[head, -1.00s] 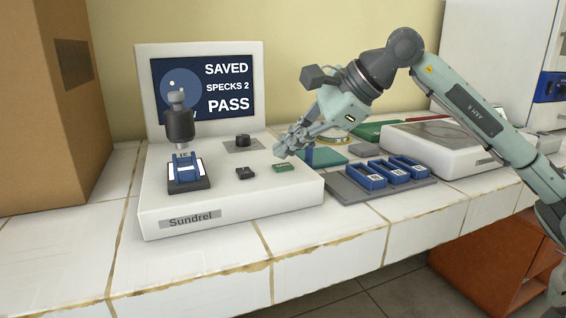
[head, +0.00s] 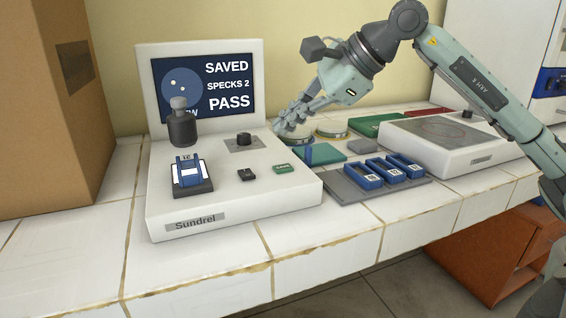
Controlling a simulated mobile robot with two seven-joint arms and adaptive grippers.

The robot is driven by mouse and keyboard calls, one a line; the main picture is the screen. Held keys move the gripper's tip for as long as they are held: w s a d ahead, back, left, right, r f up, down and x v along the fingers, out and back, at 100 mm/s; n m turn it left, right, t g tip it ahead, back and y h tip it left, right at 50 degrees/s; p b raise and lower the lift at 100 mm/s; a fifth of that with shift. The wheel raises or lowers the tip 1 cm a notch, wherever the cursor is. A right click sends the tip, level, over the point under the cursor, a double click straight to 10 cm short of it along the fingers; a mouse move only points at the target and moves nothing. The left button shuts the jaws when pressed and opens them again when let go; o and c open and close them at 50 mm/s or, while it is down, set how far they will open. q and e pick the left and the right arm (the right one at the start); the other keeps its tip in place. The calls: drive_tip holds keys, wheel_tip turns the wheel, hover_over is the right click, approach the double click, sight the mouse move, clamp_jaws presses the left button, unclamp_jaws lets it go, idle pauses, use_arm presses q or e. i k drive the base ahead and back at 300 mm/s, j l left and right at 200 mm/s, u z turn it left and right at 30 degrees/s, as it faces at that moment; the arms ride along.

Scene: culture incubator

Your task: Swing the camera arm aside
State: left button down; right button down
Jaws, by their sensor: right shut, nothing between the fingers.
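The camera (head: 183,128), a black cylinder with a grey top, stands upright in front of the lower left of the screen (head: 235,75). In the picture it is just above the blue slide holder (head: 191,172) on the white Sundrel instrument (head: 225,204). The arm that carries the camera cannot be made out. The screen reads SAVED, SPECKS 2, PASS. My right gripper (head: 279,128) is shut and empty, to the right of the screen and above the instrument's back right part. It is clear of the green button (head: 282,168). My left gripper is out of view.
A black knob (head: 244,139) and a black switch (head: 246,174) are on the instrument. To the right are a grey tray (head: 352,194) with blue holders and a white plate device (head: 440,150). A cardboard box (head: 45,110) stands at the left.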

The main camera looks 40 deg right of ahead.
sight(182, 126)
drive_tip(key=k+j, duration=0.2)
drive_tip(key=k, duration=0.3)
drive_tip(key=k+j, duration=0.15)
drive_tip(key=k, duration=0.35)
